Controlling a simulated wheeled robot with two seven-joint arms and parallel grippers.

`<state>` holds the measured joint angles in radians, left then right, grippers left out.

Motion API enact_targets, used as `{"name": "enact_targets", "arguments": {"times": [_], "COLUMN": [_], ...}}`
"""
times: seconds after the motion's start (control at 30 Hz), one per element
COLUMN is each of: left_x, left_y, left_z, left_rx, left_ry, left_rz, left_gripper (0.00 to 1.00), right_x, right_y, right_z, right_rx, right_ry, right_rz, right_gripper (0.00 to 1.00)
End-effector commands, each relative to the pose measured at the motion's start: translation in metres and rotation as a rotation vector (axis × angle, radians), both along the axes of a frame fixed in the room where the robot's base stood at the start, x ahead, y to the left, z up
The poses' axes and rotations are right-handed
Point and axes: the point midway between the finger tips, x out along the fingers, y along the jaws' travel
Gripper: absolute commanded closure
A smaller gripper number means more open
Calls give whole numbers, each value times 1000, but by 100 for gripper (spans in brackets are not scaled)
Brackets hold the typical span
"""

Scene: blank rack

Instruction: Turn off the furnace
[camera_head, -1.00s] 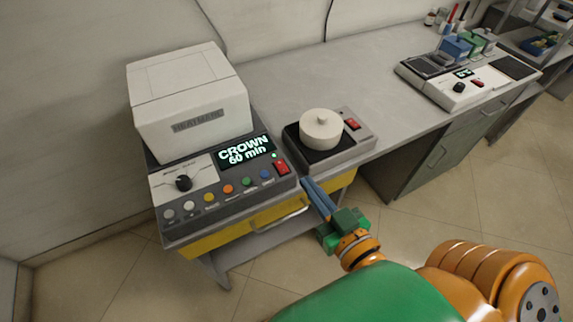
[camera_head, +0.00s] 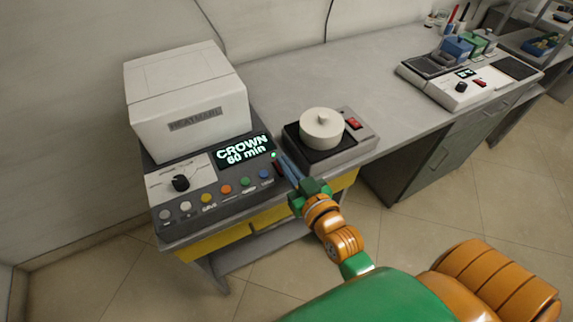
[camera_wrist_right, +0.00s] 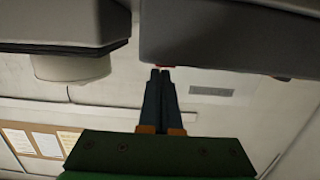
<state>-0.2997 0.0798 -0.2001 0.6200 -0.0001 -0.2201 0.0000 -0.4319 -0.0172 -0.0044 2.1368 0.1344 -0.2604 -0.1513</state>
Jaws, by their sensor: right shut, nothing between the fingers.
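The furnace (camera_head: 190,95) is a white box on a dark control panel at the left of the bench. Its display (camera_head: 243,151) reads "CROWN 60 min", and a small green light (camera_head: 274,155) glows at the panel's right. My right gripper (camera_head: 284,160) is shut and empty, its blue fingertips at the panel's right edge, covering most of the red switch there. In the right wrist view the shut fingertips (camera_wrist_right: 160,72) are just at a sliver of red (camera_wrist_right: 163,67) on the panel's edge; I cannot tell whether they touch it. My left gripper is not in view.
A hotplate (camera_head: 350,150) with a red switch and a round white pot (camera_head: 322,129) stands close right of the panel. A black dial (camera_head: 180,183) and several coloured buttons are on the panel. Another device (camera_head: 460,88) stands farther right; the bench between is clear.

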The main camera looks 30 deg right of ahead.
Motion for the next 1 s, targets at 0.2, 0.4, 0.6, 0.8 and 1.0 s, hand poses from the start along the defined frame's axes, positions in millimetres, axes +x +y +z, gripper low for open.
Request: {"name": "enact_targets", "arguments": {"times": [0.2,0.4,0.6,0.8,1.0], "left_x": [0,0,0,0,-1], "left_y": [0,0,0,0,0], "left_z": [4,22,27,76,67], "left_rx": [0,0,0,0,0], "left_ry": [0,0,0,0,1], "left_rz": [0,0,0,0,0], "left_gripper": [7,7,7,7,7], "right_x": [0,2,3,13,-29], "right_y": [0,0,0,-2,-4], "right_z": [2,-3,3,47,52], "right_rx": [-1,-3,-3,-4,-4], "right_ry": [6,63,62,62,66], "right_rz": [0,0,1,2,2], "right_gripper": [100,100,100,100,100]}}
